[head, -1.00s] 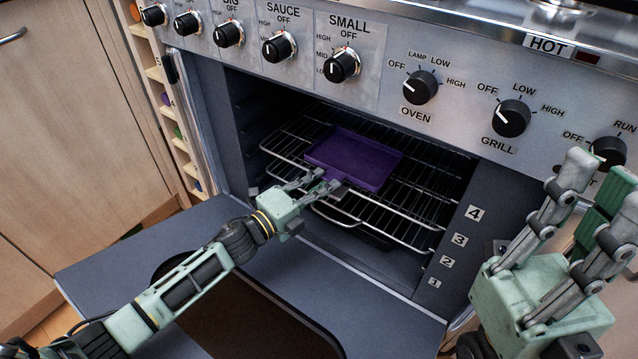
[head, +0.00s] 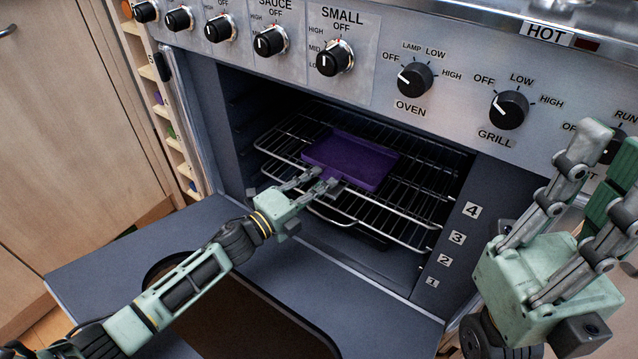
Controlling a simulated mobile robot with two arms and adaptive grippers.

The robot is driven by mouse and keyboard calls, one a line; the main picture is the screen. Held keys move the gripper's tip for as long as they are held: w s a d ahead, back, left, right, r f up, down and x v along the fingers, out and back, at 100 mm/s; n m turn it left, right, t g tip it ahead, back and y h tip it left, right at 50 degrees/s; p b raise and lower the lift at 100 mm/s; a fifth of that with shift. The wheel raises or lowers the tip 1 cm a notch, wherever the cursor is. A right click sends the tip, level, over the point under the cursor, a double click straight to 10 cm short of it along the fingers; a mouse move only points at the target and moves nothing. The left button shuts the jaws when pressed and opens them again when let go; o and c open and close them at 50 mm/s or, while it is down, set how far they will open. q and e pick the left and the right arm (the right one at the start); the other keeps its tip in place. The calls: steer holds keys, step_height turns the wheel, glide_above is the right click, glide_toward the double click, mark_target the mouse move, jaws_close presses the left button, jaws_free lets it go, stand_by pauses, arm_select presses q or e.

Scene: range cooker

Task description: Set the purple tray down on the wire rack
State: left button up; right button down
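The purple tray (head: 352,160) is inside the open oven, over the upper wire rack (head: 278,143). It looks level. Whether its underside touches the bars or hangs just above them I cannot tell. My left gripper (head: 326,181) reaches in from the left at the oven mouth, with its fingers closed at the tray's front edge; the contact itself is small and partly hidden.
The oven door (head: 110,255) is folded down below my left arm. A lower rack (head: 345,218) sits under the upper one. The control panel with knobs (head: 414,78) runs above the opening. Bare rack lies to the right of the tray.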

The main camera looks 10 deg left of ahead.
arm_select(q)
steer(key=shift+o, duration=0.2)
steer(key=shift+f, duration=0.5)
steer(key=v, duration=1.1)
steer(key=shift+s+a+r, duration=0.25)
steer(key=shift+s+r, duration=0.1)
steer(key=shift+r, duration=0.05)
